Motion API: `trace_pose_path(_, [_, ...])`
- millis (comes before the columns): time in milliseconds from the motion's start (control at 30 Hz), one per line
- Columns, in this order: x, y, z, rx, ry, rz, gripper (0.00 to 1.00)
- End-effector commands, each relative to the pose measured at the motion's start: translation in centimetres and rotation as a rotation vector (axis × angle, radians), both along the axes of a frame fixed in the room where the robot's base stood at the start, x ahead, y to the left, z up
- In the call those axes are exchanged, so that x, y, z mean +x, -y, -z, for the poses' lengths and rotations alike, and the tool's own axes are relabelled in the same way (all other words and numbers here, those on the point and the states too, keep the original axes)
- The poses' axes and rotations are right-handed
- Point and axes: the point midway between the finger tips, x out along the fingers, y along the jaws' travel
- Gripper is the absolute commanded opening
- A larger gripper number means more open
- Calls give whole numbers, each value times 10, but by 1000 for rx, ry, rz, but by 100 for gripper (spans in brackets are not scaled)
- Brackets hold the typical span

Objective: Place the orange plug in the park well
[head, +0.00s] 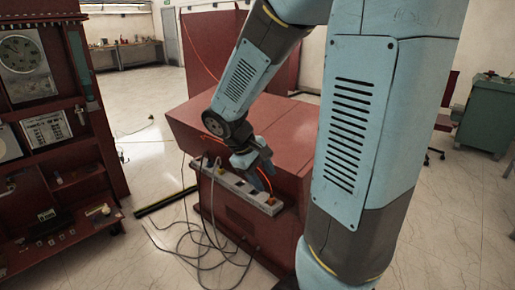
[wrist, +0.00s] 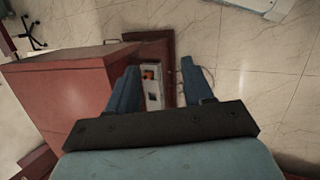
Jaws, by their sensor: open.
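My gripper (head: 262,180) is open, with its fingers pointing down at a light grey strip (head: 235,187) along the front of a red cabinet. In the wrist view, the two blue fingers of my gripper (wrist: 158,75) stand apart, and part of the strip (wrist: 153,86) shows between them. A small orange thing (head: 271,201) sits at the strip's right end. An orange piece (wrist: 149,74) also shows on the strip in the wrist view, beside a dark square opening (wrist: 153,97). I cannot tell plug from well at this size. Nothing is visibly held.
Grey cables (head: 200,238) hang from the strip and loop on the floor. The red cabinet (head: 285,140) stands behind the strip. A red shelf with gauges (head: 30,100) is at left, and a green cabinet (head: 487,115) at right.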

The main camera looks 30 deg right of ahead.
Motion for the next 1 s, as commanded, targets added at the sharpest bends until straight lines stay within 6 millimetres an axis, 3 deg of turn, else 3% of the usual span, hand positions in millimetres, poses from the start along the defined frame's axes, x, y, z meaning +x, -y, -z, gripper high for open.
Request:
trace_pose_path(700, [-77,-43,-122,448,534,254,51])
trace_pose_path(1000, [-94,-66,-143,526,640,279,51])
